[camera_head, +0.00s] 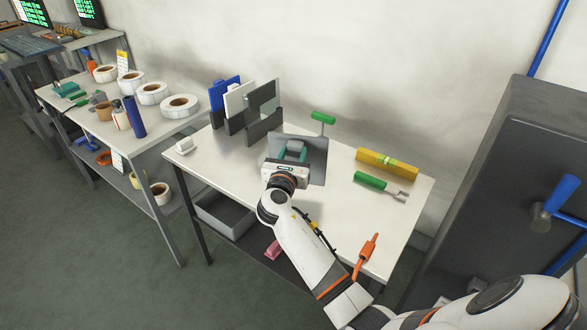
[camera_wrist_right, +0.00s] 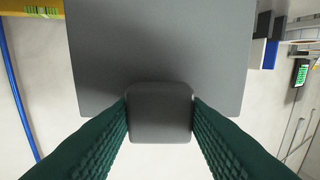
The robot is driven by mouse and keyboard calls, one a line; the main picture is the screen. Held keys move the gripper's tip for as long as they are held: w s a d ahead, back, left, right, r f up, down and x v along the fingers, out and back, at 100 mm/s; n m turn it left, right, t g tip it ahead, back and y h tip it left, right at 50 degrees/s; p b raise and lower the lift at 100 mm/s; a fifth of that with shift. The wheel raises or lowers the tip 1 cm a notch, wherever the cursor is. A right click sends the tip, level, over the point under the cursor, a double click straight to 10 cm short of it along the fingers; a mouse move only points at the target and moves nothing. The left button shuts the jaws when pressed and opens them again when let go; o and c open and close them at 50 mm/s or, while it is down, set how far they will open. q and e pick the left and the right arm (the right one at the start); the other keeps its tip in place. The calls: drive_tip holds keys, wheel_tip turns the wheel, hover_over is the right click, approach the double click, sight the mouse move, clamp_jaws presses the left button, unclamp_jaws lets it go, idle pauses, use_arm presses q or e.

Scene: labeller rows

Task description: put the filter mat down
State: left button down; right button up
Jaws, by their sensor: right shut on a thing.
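The filter mat is a flat dark grey square panel (camera_head: 316,158) with a grey block on its near edge. In the head view it is over the middle of the white table, partly hidden behind my right gripper (camera_head: 292,152). In the right wrist view the panel (camera_wrist_right: 160,45) fills the upper middle, and the green fingers of my right gripper (camera_wrist_right: 160,118) are shut on its grey block from both sides. I cannot tell whether the panel touches the table. My left gripper is not in view.
Upright blue, white and grey panels stand in dark holders (camera_head: 262,128) at the table's back left. A yellow level (camera_head: 387,164), a green-handled tool (camera_head: 370,180) and an orange tool (camera_head: 367,252) lie to the right. A small white object (camera_head: 184,145) is at the left edge.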

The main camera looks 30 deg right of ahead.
drive_tip(key=shift+f, duration=1.8)
drive_tip(key=shift+f+b, duration=0.2)
drive_tip(key=shift+b, duration=0.15)
drive_tip(key=o, duration=1.1)
drive_tip(key=shift+f, duration=0.1)
